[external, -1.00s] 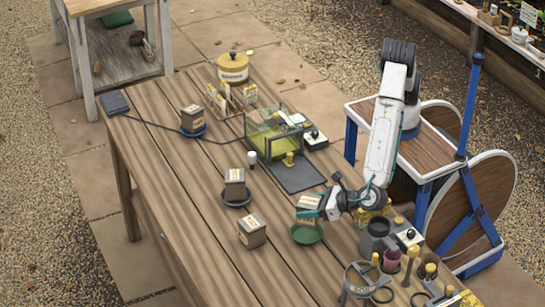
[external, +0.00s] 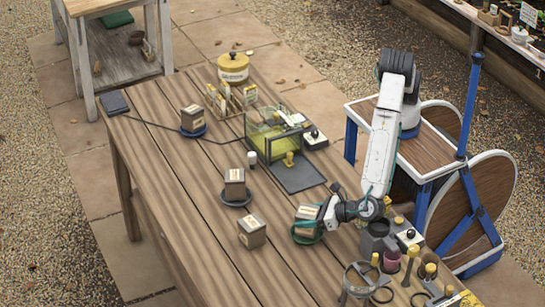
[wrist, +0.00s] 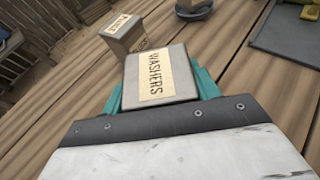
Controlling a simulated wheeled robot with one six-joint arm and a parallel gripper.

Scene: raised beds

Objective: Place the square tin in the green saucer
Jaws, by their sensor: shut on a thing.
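My gripper (external: 309,221) is shut on a square tin (external: 306,212). In the wrist view the tin (wrist: 160,75) shows a pale label reading WASHERS between the teal fingertips. The green saucer (external: 298,239) is directly below the tin at the table's right side, mostly covered by the tin and fingers. The tin is low over or in the saucer; I cannot tell whether its base touches. The saucer is hidden in the wrist view.
Another square tin (external: 252,232) stands on bare wood to the left. Two more tins stand on a dark saucer (external: 236,201) and a blue saucer (external: 193,132). A grey mug (external: 374,240) and several tools crowd the right edge. A glass tank (external: 270,135) stands farther back.

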